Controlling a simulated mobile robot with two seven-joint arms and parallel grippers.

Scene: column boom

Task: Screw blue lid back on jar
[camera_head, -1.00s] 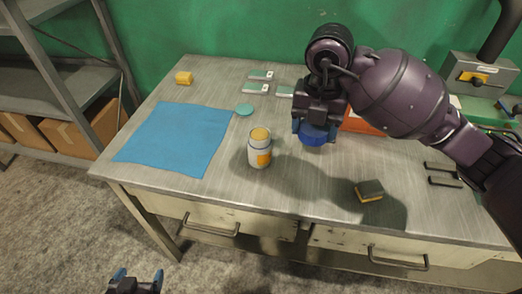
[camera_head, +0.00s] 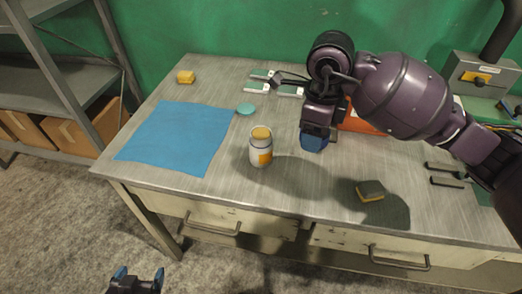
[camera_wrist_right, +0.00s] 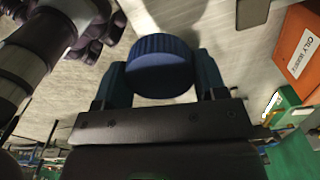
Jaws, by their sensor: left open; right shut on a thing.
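The jar (camera_head: 260,147) is white with an orange label and stands upright and uncapped on the workbench, its yellowish mouth showing. The blue lid (camera_wrist_right: 161,66) is round with a ribbed edge. My right gripper (camera_head: 315,140) is shut on it, above the bench to the right of the jar and apart from it. In the right wrist view the lid sits between the two fingers. In the head view the fingers mostly hide the lid. My left gripper (camera_head: 137,279) is open and empty, low in front of the bench.
A blue cloth (camera_head: 176,138) lies left of the jar, with a teal disc (camera_head: 245,109) behind the jar. A sponge (camera_head: 370,190) lies front right, and a yellow block (camera_head: 186,77) back left. An orange box (camera_head: 361,122) stands behind my right gripper. The bench (camera_head: 215,190) is clear around the jar.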

